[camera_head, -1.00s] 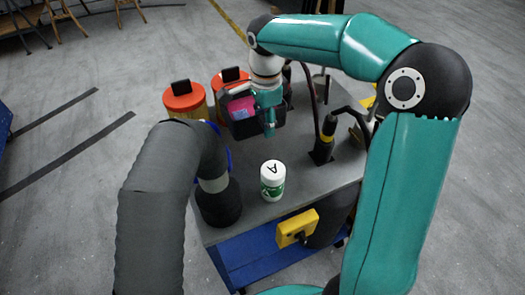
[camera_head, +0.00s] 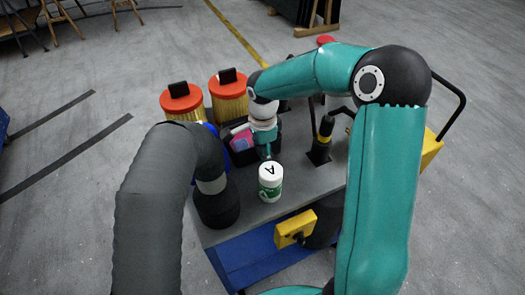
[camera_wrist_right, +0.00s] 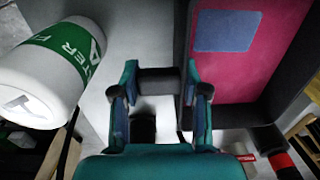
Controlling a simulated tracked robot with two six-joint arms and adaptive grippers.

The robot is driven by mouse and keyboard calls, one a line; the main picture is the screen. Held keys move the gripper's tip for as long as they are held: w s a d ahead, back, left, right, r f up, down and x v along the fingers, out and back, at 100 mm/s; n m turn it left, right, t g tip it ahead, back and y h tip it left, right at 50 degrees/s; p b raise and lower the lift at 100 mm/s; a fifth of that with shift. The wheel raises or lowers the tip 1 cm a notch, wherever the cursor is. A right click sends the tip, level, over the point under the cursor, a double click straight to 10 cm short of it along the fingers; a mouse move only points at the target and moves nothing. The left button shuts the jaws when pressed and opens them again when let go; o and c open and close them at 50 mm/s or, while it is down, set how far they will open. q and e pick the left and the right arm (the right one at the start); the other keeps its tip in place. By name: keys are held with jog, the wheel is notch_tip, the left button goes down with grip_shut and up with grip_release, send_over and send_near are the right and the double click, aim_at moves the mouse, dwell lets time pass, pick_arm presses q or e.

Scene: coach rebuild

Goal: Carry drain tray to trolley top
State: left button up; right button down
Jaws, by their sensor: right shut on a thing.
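The drain tray (camera_head: 243,158) is dark, with pink and blue inside it. In the head view it is over the far middle of the grey trolley top (camera_head: 295,190), behind the white bottle. I cannot tell whether it touches the surface. My right gripper (camera_head: 266,152) is at the tray's near right part. In the right wrist view the gripper (camera_wrist_right: 160,95) is shut on a dark bar-like part beside the tray wall (camera_wrist_right: 183,45), which looks like the tray's grip. The tray's far side is partly hidden. My left gripper is out of view.
A white bottle (camera_head: 270,183) with a green label stands just in front of the tray. Two orange-capped filters (camera_head: 181,98) stand behind left. A black and yellow tool (camera_head: 322,140) stands right.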

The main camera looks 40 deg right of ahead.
jog(key=c, duration=0.6)
grip_release()
jog(key=shift+r, duration=0.1)
notch_tip(320, 180, up, 12)
jog(key=shift+s+f, duration=0.1)
jog(key=shift+s, duration=0.05)
